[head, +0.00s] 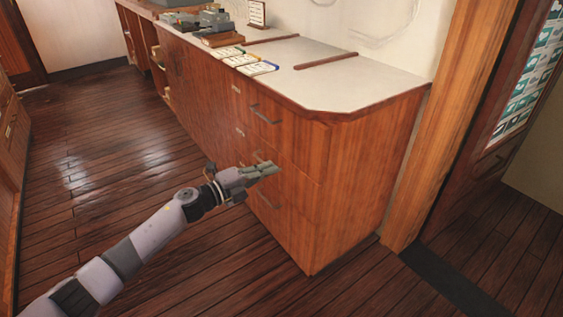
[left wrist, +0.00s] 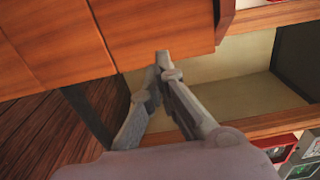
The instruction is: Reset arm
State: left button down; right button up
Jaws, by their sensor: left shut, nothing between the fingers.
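My left arm comes in from the lower left in the head view. Its left gripper (head: 262,171) is in front of the wooden cabinet's drawer side, at about the height of the middle drawer. The fingers are together and hold nothing. In the left wrist view the fingers (left wrist: 164,66) meet at their tips in front of wooden panels and an open shelf compartment. I cannot tell whether the gripper touches the cabinet. My right gripper is not in view.
The wooden cabinet (head: 360,170) has a pale top bearing booklets (head: 248,63) and grey devices (head: 215,22). The open compartment (left wrist: 250,85) and red and grey items (left wrist: 285,150) show in the left wrist view. Plank floor (head: 100,170) is clear at left.

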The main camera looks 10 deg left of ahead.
pick_arm(q)
jog(key=s+a+f+n+y, duration=0.1)
jog(key=s+f+n+y, duration=0.55)
jog(key=f+n, duration=0.25)
jog(key=s+a+f+n+y, duration=0.2)
jog(key=s+f+n+y, duration=0.3)
jog(key=s+f+n, duration=0.35)
jog(key=s+d+f+n+g+p, duration=0.1)
jog(key=s+f+n+g+p, duration=0.2)
jog(key=s+f, duration=0.5)
jog(key=s+f+n+g+p, duration=0.1)
jog(key=s+f+g+p, duration=0.3)
jog(key=s, duration=0.8)
jog(key=s+d+f+n+g+p, duration=0.1)
jog(key=s+f+n+g+p, duration=0.15)
jog(key=s+f+g, duration=0.55)
jog(key=s+a+f+t+p, duration=0.2)
jog(key=s+p, duration=0.7)
jog(key=s, duration=0.7)
jog(key=shift+s+a, duration=0.3)
jog(key=shift+a, duration=0.2)
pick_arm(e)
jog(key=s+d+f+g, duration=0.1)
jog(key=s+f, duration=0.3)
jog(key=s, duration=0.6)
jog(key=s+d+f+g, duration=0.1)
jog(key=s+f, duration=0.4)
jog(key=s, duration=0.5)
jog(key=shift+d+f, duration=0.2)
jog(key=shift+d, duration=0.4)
